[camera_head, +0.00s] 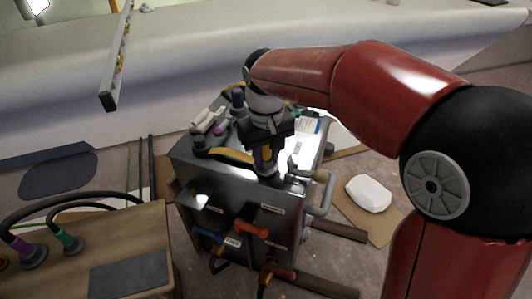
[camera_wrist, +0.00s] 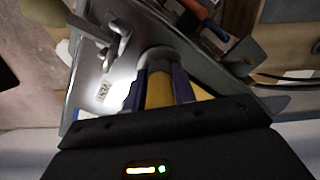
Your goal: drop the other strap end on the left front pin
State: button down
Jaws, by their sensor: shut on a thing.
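My gripper (camera_head: 266,160) points down over the front edge of the grey metal cabinet's top (camera_head: 180,152). In the wrist view its two bluish fingers (camera_wrist: 160,92) are shut on the yellow strap (camera_wrist: 160,88), with a grey rounded end piece beyond them. In the head view the strap (camera_head: 230,155) runs left from my gripper, low over the top, towards a dark round fitting (camera_head: 199,142) near the left side. The left front pin cannot be told apart clearly. Whether the held end touches anything beneath it is hidden.
A lever with a pale knob (camera_head: 320,175) stands close to the right of my gripper. Red-handled (camera_head: 250,228) and blue-handled (camera_head: 208,235) valves stick out of the cabinet front. A wooden bench (camera_head: 70,285) with hoses is at left. A white block (camera_head: 368,193) lies at right.

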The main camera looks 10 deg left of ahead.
jog(key=shift+f, duration=0.2)
jog(key=c, duration=0.5)
grip_release()
jog(key=shift+r, duration=0.1)
notch_tip(320, 180, up, 6)
jog(key=p, duration=0.5)
jog(key=shift+r, duration=1.15)
jog(key=shift+d, duration=0.1)
